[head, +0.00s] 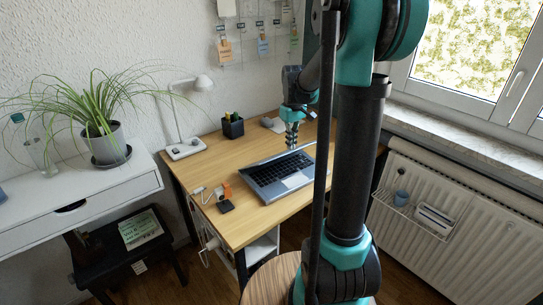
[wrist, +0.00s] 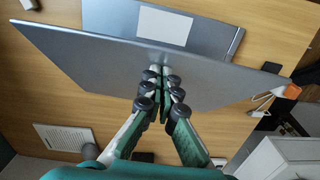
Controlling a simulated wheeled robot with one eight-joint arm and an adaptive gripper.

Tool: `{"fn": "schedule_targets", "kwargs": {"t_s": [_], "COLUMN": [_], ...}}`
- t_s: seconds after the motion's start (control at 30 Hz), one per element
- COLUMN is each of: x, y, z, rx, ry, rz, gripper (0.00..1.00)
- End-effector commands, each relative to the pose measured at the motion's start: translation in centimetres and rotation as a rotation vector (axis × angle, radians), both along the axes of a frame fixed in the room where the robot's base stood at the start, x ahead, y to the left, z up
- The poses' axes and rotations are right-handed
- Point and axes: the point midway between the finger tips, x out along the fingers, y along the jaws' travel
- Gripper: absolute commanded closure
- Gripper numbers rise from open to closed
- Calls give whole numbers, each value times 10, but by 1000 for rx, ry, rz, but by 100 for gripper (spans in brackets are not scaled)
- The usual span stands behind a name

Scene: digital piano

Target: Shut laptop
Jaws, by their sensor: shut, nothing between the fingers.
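The grey laptop (head: 284,184) lies open on the wooden desk, its keyboard and touchpad facing the head camera. In the wrist view the back of its lid (wrist: 95,72) is a broad grey panel, raised over the base. The front part of the base with the pale touchpad (wrist: 165,27) shows beyond the lid's edge. My gripper (head: 292,146) is shut and empty, pointing down at the far side of the laptop. In the wrist view my fingertips (wrist: 163,74) are at the lid's back, near its upper edge; I cannot tell whether they touch.
The desk (head: 228,150) carries a black pen cup (head: 233,126), a white lamp (head: 184,148) and a small black item with an orange one (head: 226,205) left of the laptop. A plant (head: 102,130) stands on the white side table. A window and radiator (head: 465,195) are at the right.

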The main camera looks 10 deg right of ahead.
Motion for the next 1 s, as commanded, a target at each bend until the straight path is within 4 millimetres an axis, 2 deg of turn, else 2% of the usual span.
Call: {"fn": "schedule_targets", "kwargs": {"t_s": [0.33,0.8,1.0], "x": [-1,-18,-19], "y": [-1,-8,-9], "z": [-2,-22,-24], "rx": [0,0,0], "ry": [0,0,0], "rz": [0,1,1], "gripper": [100,100,100]}}
